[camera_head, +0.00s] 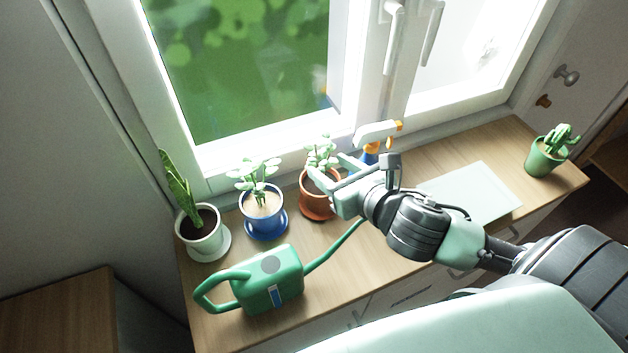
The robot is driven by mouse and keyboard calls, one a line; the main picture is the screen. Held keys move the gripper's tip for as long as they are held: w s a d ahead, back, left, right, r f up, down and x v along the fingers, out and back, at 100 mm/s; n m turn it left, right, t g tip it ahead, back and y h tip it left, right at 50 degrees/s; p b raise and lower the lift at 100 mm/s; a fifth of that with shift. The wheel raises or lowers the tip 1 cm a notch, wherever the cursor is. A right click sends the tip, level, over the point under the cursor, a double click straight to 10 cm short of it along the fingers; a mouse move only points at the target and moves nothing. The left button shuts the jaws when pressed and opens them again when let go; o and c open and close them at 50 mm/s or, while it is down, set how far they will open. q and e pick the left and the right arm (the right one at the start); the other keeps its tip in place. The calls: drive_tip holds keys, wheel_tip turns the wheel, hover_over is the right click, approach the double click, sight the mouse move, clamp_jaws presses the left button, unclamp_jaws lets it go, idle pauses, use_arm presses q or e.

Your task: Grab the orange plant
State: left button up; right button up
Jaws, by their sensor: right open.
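The orange plant is a leafy plant in an orange-brown pot (314,205) on a saucer, standing on the wooden cabinet top (225,322) below the window. My right gripper (322,182) comes in from the right and is open. Its fingers are at the pot's upper right side and overlap the pot and lower leaves in the picture. I cannot tell whether they touch the pot. The right side of the pot is partly hidden behind the gripper. My left gripper is not in view.
A blue pot plant (262,220) and a white pot plant (203,240) stand to the left. A green watering can (268,278) is in front, its spout reaching toward my gripper. A spray bottle (378,135) stands behind. A pale mat (485,190) and a cactus (548,155) are right.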

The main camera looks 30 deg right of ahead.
sight(315, 158)
drive_tip(key=shift+w+a+f+b, duration=0.1)
drive_tip(key=shift+w+f+b, duration=0.3)
drive_tip(key=shift+w+b, duration=0.2)
drive_tip(key=shift+w, duration=0.2)
drive_tip(key=p+x, duration=0.1)
drive_tip(key=x, duration=0.3)
drive_tip(key=shift+w+a+r+p, duration=0.1)
drive_tip(key=shift+w+r+p, duration=0.15)
drive_tip(key=shift+p, duration=0.1)
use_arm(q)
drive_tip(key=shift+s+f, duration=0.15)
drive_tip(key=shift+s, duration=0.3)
use_arm(e)
drive_tip(key=shift+w+f, duration=0.25)
drive_tip(key=shift+w, duration=0.1)
clamp_jaws()
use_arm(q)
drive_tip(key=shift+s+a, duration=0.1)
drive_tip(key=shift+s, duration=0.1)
use_arm(e)
drive_tip(key=shift+r, duration=0.1)
